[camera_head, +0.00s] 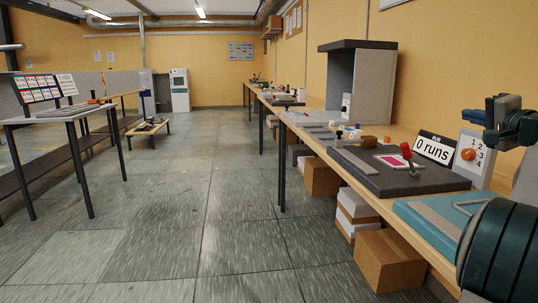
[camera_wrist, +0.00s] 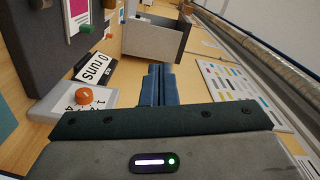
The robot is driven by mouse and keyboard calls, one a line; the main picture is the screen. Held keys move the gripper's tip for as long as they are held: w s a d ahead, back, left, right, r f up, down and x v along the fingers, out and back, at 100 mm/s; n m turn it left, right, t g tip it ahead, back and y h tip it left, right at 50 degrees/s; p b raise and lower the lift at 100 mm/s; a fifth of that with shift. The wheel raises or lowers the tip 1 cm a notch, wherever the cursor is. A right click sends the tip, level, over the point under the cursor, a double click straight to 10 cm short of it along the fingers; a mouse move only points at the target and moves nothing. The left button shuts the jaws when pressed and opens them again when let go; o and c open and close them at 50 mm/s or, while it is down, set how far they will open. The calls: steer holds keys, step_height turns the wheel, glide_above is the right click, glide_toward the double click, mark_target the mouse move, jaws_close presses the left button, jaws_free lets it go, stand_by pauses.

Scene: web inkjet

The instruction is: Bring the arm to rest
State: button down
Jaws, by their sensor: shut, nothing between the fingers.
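My gripper (camera_head: 474,116) is at the right edge of the head view, raised above the workbench near the numbered dial panel. In the wrist view its two blue fingers (camera_wrist: 155,85) are together, with nothing between them. They are clear of the things on the bench. Dark green and black parts of my arm fill the lower right corner of the head view.
The wooden workbench (camera_head: 412,133) runs along the right wall. It bears a dark press (camera_head: 385,180) with a red-knobbed lever, a "0 runs" sign (camera_head: 432,147), a dial panel (camera_head: 472,158) and a teal board (camera_head: 415,213). Boxes (camera_head: 388,260) stand below. The aisle floor (camera_head: 210,190) is clear.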

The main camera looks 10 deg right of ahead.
steer(key=w+a+f+n+g+y+p, duration=0.1)
steer(key=a+n+g+y+p, duration=0.2)
steer(key=a+p, duration=0.75)
steer(key=w+a+f+n+g+y+p, duration=0.15)
steer(key=a+g+p, duration=0.3)
steer(key=a, duration=1.25)
steer(key=s+a+f+n+g+h+p, duration=0.1)
steer(key=s+a+f+n+g+p, duration=0.1)
steer(key=s+a+n+g+p, duration=0.2)
steer(key=s+a+f+n+g+h+p, duration=0.2)
steer(key=s+a+n+p, duration=0.4)
steer(key=s+a+p, duration=0.5)
steer(key=s+a+f+g, duration=0.1)
steer(key=s+a, duration=0.1)
steer(key=s, duration=0.4)
steer(key=shift+s+a+n+g, duration=0.15)
steer(key=shift+a+n+g, duration=0.1)
steer(key=shift+n+g, duration=0.1)
